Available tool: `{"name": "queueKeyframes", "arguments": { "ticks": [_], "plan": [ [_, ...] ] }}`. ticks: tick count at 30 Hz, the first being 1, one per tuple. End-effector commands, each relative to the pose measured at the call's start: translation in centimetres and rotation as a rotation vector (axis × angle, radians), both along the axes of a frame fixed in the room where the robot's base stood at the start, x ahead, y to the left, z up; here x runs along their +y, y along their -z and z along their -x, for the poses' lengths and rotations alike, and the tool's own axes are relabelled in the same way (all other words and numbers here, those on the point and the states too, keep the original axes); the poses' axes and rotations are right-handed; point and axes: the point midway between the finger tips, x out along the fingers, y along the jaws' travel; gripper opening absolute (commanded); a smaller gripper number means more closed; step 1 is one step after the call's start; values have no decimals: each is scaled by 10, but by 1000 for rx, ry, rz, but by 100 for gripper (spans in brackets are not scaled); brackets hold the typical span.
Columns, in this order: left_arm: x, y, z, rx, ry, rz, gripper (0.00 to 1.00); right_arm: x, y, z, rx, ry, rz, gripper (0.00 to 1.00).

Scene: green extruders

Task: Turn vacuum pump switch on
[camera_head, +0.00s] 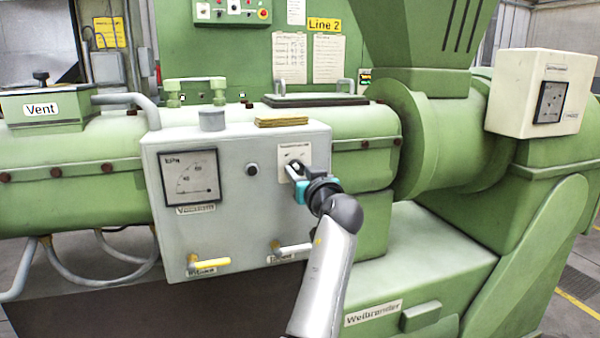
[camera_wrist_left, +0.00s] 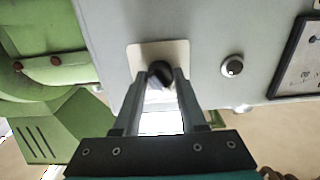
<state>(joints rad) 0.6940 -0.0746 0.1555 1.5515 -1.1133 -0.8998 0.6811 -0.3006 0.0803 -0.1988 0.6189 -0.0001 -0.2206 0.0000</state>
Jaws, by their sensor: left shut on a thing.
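The vacuum pump switch is a dark rotary knob on a pale label plate (camera_head: 294,154) at the upper right of the grey control box (camera_head: 230,235). In the left wrist view the black knob (camera_wrist_left: 160,74) sits between my left gripper's fingertips (camera_wrist_left: 158,82), in front of its white plate (camera_wrist_left: 135,58). In the head view my left gripper (camera_head: 297,172) is at the plate, shut on the knob, and hides most of it. The knob's exact setting cannot be read. My right gripper is not in view.
A round button (camera_head: 253,169) and a vacuum gauge (camera_head: 190,176) are left of the switch. A yellow pad (camera_head: 282,122) lies on top. The green extruder (camera_head: 440,140) surrounds the box.

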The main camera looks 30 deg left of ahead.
Motion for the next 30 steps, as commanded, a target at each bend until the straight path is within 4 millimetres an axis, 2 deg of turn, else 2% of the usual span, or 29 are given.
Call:
{"name": "queueKeyframes", "arguments": {
  "ticks": [1, 8, 20, 30],
  "plan": [
    [0, 0, 0, -1, 0, -1, 26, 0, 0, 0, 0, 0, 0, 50],
    [0, 0, 0, -1, 1, -1, 0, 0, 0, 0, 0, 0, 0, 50],
    [0, -1, 0, 20, 0, -18, 0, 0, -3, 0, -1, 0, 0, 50],
    [1, -3, 0, 173, 0, -152, 0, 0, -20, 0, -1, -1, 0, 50]
  ]
}}
